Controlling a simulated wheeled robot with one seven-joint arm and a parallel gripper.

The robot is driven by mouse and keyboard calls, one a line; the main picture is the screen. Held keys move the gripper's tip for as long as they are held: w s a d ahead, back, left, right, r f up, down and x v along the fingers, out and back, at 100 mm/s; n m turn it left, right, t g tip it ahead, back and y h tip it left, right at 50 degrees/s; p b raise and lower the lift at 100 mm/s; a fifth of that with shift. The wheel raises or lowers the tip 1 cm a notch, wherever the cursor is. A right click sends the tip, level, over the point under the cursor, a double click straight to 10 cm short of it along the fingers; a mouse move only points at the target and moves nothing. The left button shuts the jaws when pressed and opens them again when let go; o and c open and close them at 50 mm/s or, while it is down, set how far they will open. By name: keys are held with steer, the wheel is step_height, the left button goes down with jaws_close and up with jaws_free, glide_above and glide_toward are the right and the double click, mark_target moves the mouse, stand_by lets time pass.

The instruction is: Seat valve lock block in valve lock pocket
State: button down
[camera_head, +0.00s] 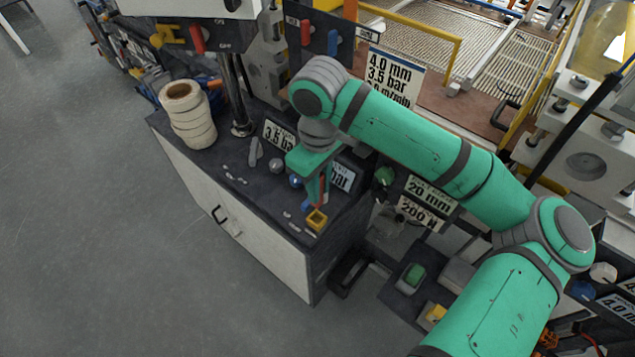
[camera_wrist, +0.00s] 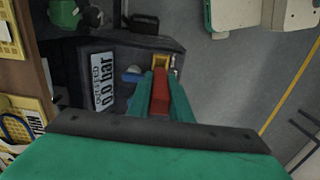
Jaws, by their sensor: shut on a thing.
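The red valve lock block (camera_head: 321,187) is held in my gripper (camera_head: 318,194) above the front right part of the dark cabinet top. In the wrist view my gripper (camera_wrist: 160,92) has its green fingers shut on both sides of the block (camera_wrist: 160,96). A small yellow open-topped holder (camera_head: 317,219), apparently the valve lock pocket, stands near the front corner. It also shows in the wrist view (camera_wrist: 160,61), just past the fingertips and partly hidden by them. I cannot tell whether the block touches it. A blue handle (camera_wrist: 131,75) lies close to the left of the fingers.
A bar readout sign (camera_wrist: 102,83) stands on the cabinet (camera_head: 240,215) beside the gripper. A stack of cream rolls (camera_head: 188,118) stands at the far left end. Small knobs and a grey lever (camera_head: 254,152) sit between. The floor in front is clear.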

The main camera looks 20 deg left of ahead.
mark_target(319, 206)
step_height(319, 206, down, 2)
steer(key=shift+d+f, duration=0.1)
steer(key=shift+d, duration=0.05)
steer(key=shift+s+a+f, duration=0.1)
steer(key=shift+f, duration=0.5)
steer(key=shift+s+a+f, duration=0.1)
steer(key=shift+f, duration=0.5)
steer(key=shift+d+f, duration=0.1)
steer(key=shift+f, duration=0.25)
steer(key=shift+w, duration=0.15)
steer(key=shift+f, duration=1.75)
stand_by(0.7)
steer(key=c, duration=1.5)
jaws_free()
steer(key=shift+c, duration=0.2)
step_height(319, 206, up, 11)
steer(key=shift+f, duration=0.1)
